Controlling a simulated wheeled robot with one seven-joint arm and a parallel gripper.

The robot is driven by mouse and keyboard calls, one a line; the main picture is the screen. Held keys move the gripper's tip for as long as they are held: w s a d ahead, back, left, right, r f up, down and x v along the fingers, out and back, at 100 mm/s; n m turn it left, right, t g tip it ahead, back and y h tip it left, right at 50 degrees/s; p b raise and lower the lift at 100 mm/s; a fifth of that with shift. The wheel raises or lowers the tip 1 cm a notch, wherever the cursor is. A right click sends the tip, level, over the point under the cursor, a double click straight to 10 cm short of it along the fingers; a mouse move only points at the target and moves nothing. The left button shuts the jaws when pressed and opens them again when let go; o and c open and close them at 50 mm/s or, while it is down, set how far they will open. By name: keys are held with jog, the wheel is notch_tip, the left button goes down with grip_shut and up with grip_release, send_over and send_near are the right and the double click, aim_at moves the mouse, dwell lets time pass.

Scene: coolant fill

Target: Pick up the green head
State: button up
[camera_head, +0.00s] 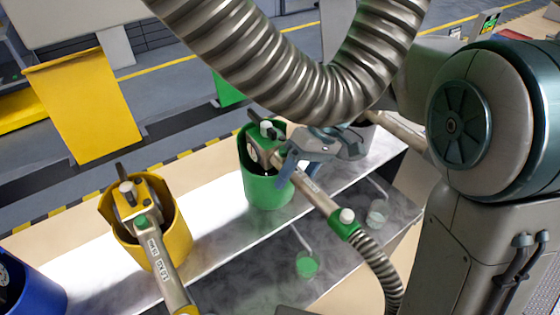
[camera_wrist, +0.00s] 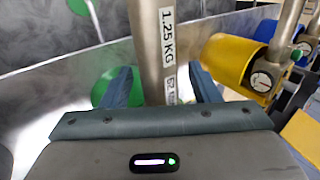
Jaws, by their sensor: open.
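The green head (camera_head: 265,150) sits in a green holder cup (camera_head: 268,190) at the middle of the bench in the head view. Its grey metal tube (camera_head: 320,197) slants down right to a green collar and a ribbed hose. My gripper (camera_head: 308,152) is at the tube, close to the head. In the wrist view, my gripper (camera_wrist: 163,82) is open, with one finger on each side of the tube (camera_wrist: 148,40), which carries a "1.25 KG" label. Whether the fingers touch the tube cannot be told. The head itself is not clear in the wrist view.
A yellow head in a yellow cup (camera_head: 180,235) stands to the left, and a blue cup (camera_head: 30,290) at the far left. A large ribbed hose (camera_head: 300,85) crosses above.

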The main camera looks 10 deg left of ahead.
grip_shut()
jog(key=shift+r, duration=0.15)
dwell(1.3)
